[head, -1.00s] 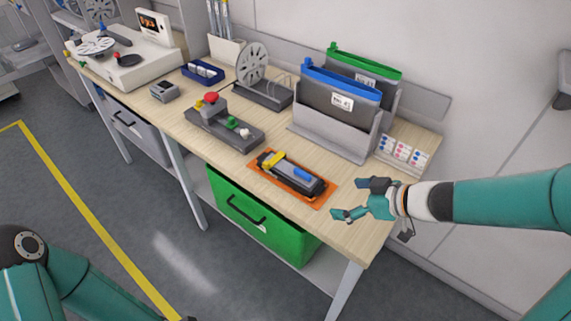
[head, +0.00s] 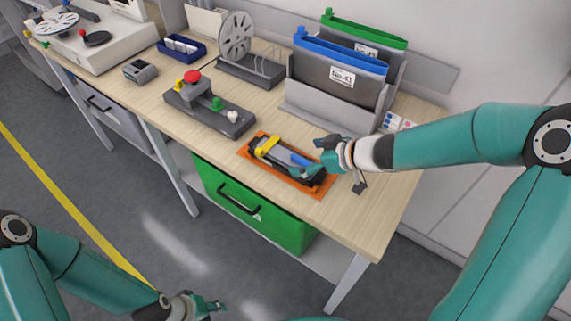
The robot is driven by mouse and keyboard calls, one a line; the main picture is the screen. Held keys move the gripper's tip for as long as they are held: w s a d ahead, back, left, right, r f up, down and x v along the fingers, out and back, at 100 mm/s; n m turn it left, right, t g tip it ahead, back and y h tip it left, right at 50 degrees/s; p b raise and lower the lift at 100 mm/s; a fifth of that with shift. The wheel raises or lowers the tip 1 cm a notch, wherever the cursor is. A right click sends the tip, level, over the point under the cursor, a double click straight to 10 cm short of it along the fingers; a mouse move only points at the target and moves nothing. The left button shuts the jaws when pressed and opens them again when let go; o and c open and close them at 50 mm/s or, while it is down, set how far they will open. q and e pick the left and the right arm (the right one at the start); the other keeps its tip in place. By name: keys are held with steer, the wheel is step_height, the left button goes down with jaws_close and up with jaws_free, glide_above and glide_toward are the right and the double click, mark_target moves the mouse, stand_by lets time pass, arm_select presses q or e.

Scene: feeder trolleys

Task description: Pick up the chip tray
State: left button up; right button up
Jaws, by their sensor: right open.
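No label marks the chip tray. A small blue tray (head: 181,48) with light pieces in it lies at the back of the table. Closer to my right gripper, a long dark device (head: 272,154) with a yellow part and a blue part lies on an orange mat or shallow tray (head: 243,153). My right gripper (head: 311,158) is open over the device's right end and hides part of it; I cannot tell whether it touches. My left gripper (head: 220,305) is low at the bottom, over the floor, away from the table; its finger opening is unclear.
A grey control box (head: 240,123) with coloured knobs stands left of the orange mat. A grey holder (head: 340,116) with blue- and green-topped folders stands behind it. A reel stand (head: 250,72) is further left. A green drawer (head: 280,228) sits below. The table's front right corner is clear.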

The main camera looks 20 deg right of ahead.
mark_target(289, 158)
steer(key=shift+x, duration=1.1)
steer(key=b+x, duration=0.2)
steer(key=x, duration=0.2)
steer(key=shift+d+f, duration=0.2)
steer(key=shift+f, duration=0.05)
steer(key=shift+w+a+f, duration=0.25)
steer(key=shift+w, duration=0.1)
steer(key=shift+r, duration=0.1)
steer(key=c, duration=1.3)
